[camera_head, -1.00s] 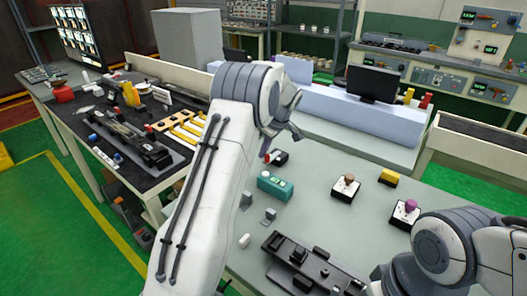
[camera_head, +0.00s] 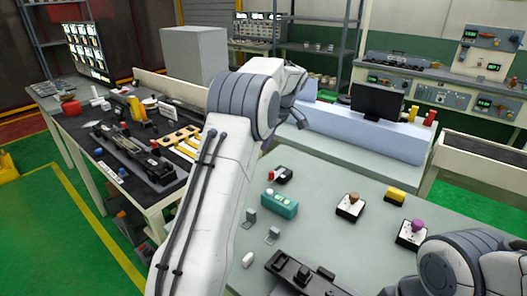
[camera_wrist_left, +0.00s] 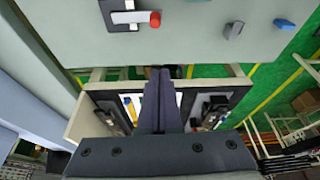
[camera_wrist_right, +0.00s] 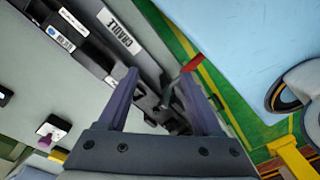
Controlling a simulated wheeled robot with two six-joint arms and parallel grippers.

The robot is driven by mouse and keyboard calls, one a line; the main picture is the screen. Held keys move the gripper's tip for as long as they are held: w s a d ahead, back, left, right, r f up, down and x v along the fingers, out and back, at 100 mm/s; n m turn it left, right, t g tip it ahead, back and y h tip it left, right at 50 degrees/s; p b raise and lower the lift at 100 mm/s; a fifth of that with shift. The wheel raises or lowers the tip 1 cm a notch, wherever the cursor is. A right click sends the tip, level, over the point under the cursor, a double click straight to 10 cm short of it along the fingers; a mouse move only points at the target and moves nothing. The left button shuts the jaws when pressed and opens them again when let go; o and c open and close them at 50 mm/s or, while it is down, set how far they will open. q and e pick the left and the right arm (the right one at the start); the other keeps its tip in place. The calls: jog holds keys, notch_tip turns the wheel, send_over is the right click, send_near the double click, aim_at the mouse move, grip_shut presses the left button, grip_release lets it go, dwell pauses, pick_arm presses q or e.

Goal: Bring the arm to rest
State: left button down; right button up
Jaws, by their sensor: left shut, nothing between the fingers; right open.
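My left arm, white and grey, rises from the bottom of the head view and bends at the top. Its gripper (camera_head: 302,120) is partly hidden behind the wrist, high over the grey table (camera_head: 330,240). In the left wrist view the dark fingers (camera_wrist_left: 160,73) are together and empty, with the table edge beyond them. My right arm shows at the lower right of the head view, its gripper out of frame. In the right wrist view the right gripper (camera_wrist_right: 158,74) is open, fingers on either side of a black fixture labelled CRADLE (camera_wrist_right: 118,32). Whether it touches the fixture is unclear.
On the grey table stand a teal box (camera_head: 280,204), a small box with a brown knob (camera_head: 350,207), one with a purple knob (camera_head: 411,234) and a yellow block (camera_head: 395,196). A dark bench (camera_head: 85,140) with tools stands at left. A monitor (camera_head: 378,101) stands behind.

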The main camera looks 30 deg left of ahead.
pick_arm(q)
jog(key=shift+r, duration=0.1)
dwell(0.4)
jog(key=s+d+r+m+h, duration=0.1)
jog(key=s+d+m, duration=0.55)
jog(key=d, duration=0.45)
jog(key=s+d+r+m+h, duration=0.1)
jog(key=s+d+m+h, duration=0.1)
jog(key=s+d+m, duration=0.65)
jog(key=s+d+f+m, duration=0.1)
jog(key=s+d+m, duration=0.2)
jog(key=s, duration=0.5)
jog(key=s+d+f+m+h, duration=0.1)
jog(key=s+d+f+m, duration=0.1)
jog(key=s, duration=0.6)
jog(key=s+d+f+m+p, duration=0.1)
jog(key=s+d+m, duration=0.3)
jog(key=s, duration=0.4)
jog(key=shift+d+f+h, duration=0.2)
jog(key=shift+f+h, duration=0.2)
jog(key=shift+f, duration=0.05)
